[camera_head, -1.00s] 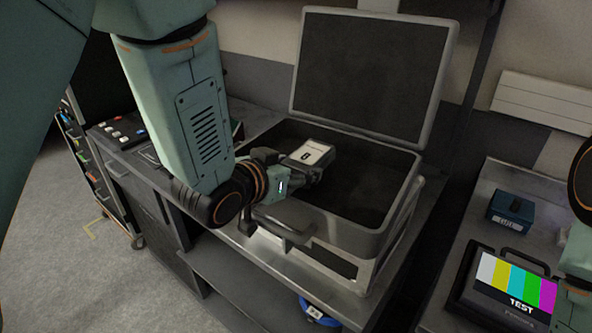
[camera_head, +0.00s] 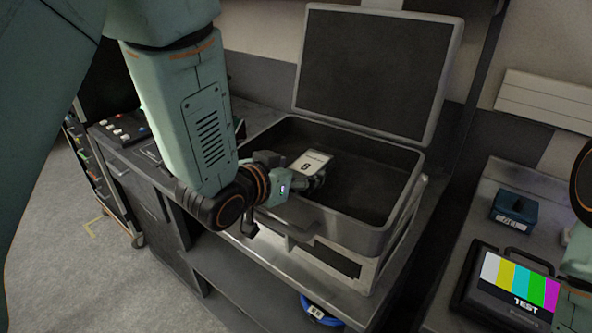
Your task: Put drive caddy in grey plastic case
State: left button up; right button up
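The grey plastic case (camera_head: 372,229) stands open on the bench, its dark lid (camera_head: 375,70) upright at the back. The drive caddy (camera_head: 313,161), a small box with a pale label, is over the left part of the case's opening. My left gripper (camera_head: 307,181) reaches in over the case's front left rim and appears shut on the caddy. The fingers partly hide the caddy's lower side, and I cannot tell whether it touches the case floor. My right arm shows only at the right edge; its gripper is out of view.
A right-hand bench holds a blue box (camera_head: 514,209) and a colour-bar test monitor (camera_head: 514,284). A control panel with buttons (camera_head: 125,129) is on the left. A blue coil (camera_head: 318,311) lies on the lower shelf. The right part of the case is empty.

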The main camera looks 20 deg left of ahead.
pick_arm(q)
jog(key=shift+o, duration=0.8)
jog(key=shift+d, duration=0.1)
jog(key=shift+s+a+r, duration=0.1)
jog(key=shift+a, duration=0.1)
